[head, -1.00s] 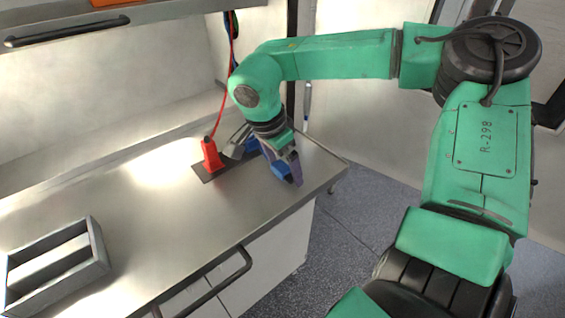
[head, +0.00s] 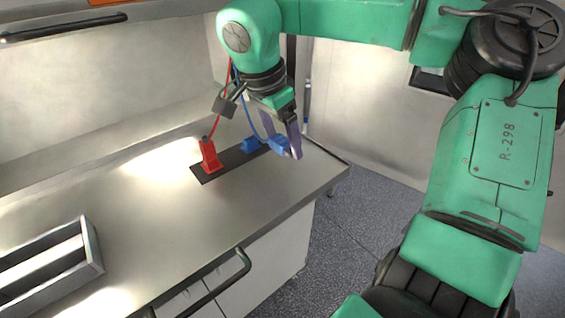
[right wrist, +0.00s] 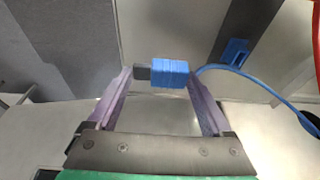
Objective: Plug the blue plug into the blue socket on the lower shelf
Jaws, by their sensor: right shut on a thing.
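The blue plug (head: 276,146) is between the fingers of my right gripper (head: 286,148), which is shut on it. In the right wrist view the plug (right wrist: 170,73) lies crosswise at the fingertips, with a dark grey end to the left and its blue cable leaving to the right. The blue socket (head: 250,145) sits on a dark strip on the metal worktop, just left of the held plug in the head view. In the right wrist view the socket (right wrist: 235,52) is apart from the plug, up and to the right. My left gripper is not in view.
A red plug (head: 209,154) with a red cable stands at the near end of the dark strip (head: 227,163). A grey open tray (head: 92,245) is at the left of the worktop. The middle of the worktop is clear. Its right edge is close to the gripper.

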